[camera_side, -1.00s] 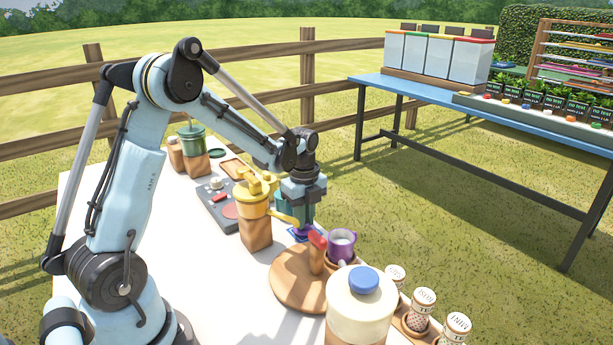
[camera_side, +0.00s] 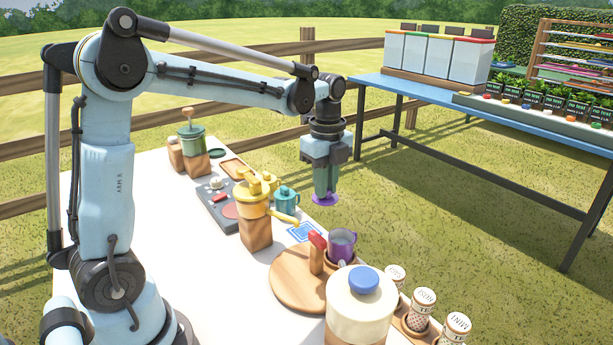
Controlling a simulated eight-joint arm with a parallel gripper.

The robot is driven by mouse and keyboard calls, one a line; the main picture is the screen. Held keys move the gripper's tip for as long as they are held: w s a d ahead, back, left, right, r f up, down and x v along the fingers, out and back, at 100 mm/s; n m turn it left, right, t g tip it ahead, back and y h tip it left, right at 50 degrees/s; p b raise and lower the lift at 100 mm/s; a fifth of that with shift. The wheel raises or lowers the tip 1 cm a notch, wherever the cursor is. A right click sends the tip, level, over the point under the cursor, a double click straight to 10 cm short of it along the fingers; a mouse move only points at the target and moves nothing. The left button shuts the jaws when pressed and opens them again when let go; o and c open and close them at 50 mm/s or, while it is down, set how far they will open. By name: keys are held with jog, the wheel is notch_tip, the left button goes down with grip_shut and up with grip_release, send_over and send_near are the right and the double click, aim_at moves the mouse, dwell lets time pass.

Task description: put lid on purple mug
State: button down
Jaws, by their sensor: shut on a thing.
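The purple mug (camera_side: 342,245) stands upright on the right part of the white table, beside the round wooden board. Its top looks open, with something pale inside. My gripper (camera_side: 325,194) is shut on the purple lid (camera_side: 325,200), a flat disc held below the fingertips. The lid is in the air, above and a little left of the mug in the picture, apart from it. The fingers hide the lid's top part.
A red-handled wooden piece (camera_side: 317,248) stands close left of the mug. A large jar with a blue knob (camera_side: 364,280) is in front. A yellow pot (camera_side: 252,197), a teal mug (camera_side: 286,199) and a blue-marked square (camera_side: 303,232) lie to the left. Shakers (camera_side: 419,308) stand at right.

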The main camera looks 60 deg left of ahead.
jog(key=d+r, duration=0.2)
jog(key=d, duration=0.5)
notch_tip(320, 180, down, 6)
jog(key=shift+s+a, duration=0.15)
jog(key=shift+s, duration=0.25)
jog(key=shift+f, duration=0.15)
dwell(1.8)
jog(key=c, duration=0.5)
grip_release()
jog(key=shift+c, duration=0.2)
notch_tip(320, 180, up, 7)
dwell(1.1)
